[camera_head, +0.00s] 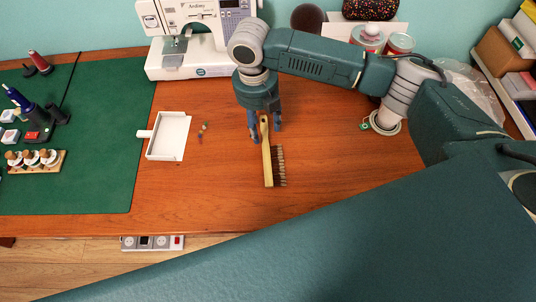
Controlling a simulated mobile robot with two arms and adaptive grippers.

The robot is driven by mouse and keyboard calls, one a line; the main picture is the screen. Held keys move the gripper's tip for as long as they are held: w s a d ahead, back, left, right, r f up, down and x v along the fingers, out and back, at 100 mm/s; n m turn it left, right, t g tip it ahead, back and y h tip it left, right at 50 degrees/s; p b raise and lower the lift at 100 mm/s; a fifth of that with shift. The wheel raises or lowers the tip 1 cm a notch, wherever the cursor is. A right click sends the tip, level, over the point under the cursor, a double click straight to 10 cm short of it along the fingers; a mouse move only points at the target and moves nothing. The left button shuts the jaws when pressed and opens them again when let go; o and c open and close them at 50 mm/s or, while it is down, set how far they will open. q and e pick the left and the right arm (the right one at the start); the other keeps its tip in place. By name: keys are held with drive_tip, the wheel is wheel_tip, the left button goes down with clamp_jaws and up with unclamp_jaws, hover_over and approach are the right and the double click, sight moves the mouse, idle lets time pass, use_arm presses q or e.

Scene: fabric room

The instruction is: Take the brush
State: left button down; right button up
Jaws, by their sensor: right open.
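The brush (267,160) lies on the wooden table, with its pale yellow handle pointing to the back and dark bristles along its right side. My right gripper (265,134) points down over the handle. Its jaws are open, with one blue-grey finger on each side of the handle. I cannot tell from this view how high the fingertips are or whether they touch the handle. My left gripper is not in view.
A white dustpan (168,137) lies left of the brush, with small scraps (203,129) beside it. A white sewing machine (192,40) stands behind. A green mat (100,150) with thread spools covers the left side. The wooden table (220,200) is clear in front of the brush.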

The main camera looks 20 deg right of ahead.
sight(263, 138)
drive_tip(key=shift+f, duration=2.2)
drive_tip(key=shift+c, duration=0.5)
drive_tip(key=shift+s, duration=0.1)
drive_tip(key=c, duration=1.1)
drive_tip(key=shift+o, duration=0.2)
drive_tip(key=shift+r, duration=0.1)
